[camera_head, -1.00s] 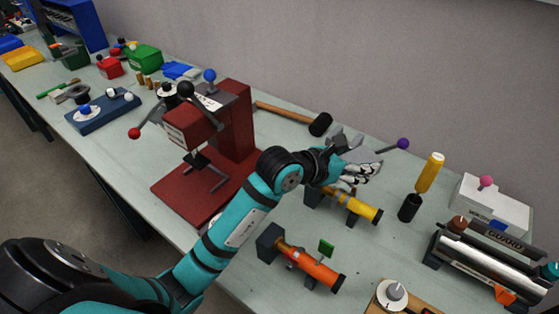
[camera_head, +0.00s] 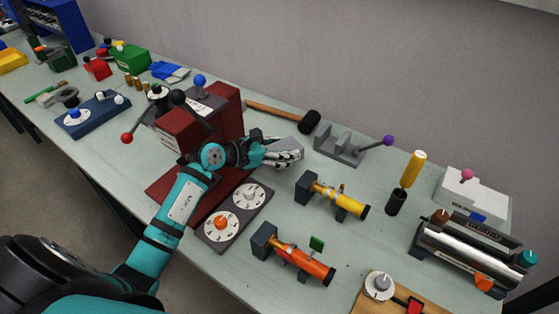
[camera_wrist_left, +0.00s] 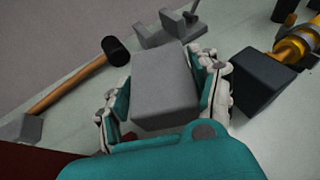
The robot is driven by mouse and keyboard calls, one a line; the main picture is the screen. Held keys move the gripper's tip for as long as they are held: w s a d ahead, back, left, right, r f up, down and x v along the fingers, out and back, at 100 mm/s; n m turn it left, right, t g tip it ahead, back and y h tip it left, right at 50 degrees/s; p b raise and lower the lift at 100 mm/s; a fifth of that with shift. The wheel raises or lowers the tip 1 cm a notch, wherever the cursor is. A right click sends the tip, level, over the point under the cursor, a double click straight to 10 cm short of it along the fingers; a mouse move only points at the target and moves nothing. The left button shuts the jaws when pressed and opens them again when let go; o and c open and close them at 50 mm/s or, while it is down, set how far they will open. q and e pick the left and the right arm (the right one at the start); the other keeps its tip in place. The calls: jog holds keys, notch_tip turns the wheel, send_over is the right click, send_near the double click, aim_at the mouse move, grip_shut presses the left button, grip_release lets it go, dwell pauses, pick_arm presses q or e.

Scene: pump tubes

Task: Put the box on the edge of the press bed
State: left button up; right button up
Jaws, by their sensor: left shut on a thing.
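A plain grey box (camera_wrist_left: 165,88) is held between the fingers of my left gripper (camera_wrist_left: 163,95), filling the gap in the left wrist view. In the head view my left gripper (camera_head: 284,154) is just right of the dark red press (camera_head: 205,125), and the box (camera_head: 289,146) shows partly behind the fingers. The gripper is shut on the box, above the table. The press bed (camera_head: 165,188) is a dark red slab at the press's foot, partly covered by my left arm. My right gripper is not in view.
A panel with two white dials (camera_head: 235,216) lies beside the press bed. A yellow tube (camera_head: 335,195) and an orange tube (camera_head: 295,256) lie to the right. A mallet (camera_head: 286,114) and a grey bracket with a purple knob (camera_head: 343,147) lie behind the gripper.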

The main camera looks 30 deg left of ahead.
pick_arm(q)
notch_tip(320, 180, down, 5)
jog(key=shift+r, duration=0.1)
jog(key=shift+a+f, duration=0.2)
jog(key=shift+f, duration=0.1)
jog(key=shift+f, duration=0.15)
jog(key=o, duration=1.3)
